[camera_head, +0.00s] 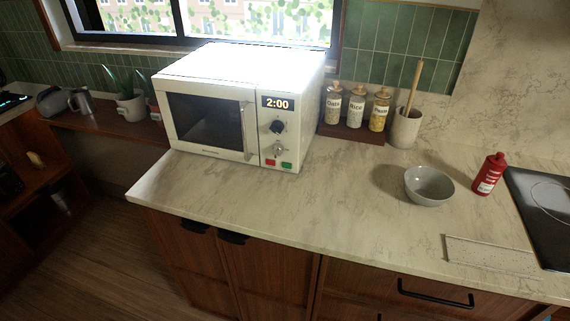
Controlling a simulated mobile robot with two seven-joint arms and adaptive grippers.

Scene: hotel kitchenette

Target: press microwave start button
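A white microwave (215,110) stands on the marble counter below the window, its door shut. Its display (277,103) reads 2:00. Below the display are a dark knob (277,127) and a smaller knob (279,148). At the bottom of the panel are a red button (270,162) and a green button (287,165). Which of the two is the start button cannot be read from a label. Neither of my grippers shows in the head view.
Jars (356,107) stand on a wooden tray right of the microwave, next to a utensil crock (405,128). A grey bowl (429,186), a red bottle (489,174) and a cooktop (545,205) are further right. The counter (290,210) before the microwave is clear.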

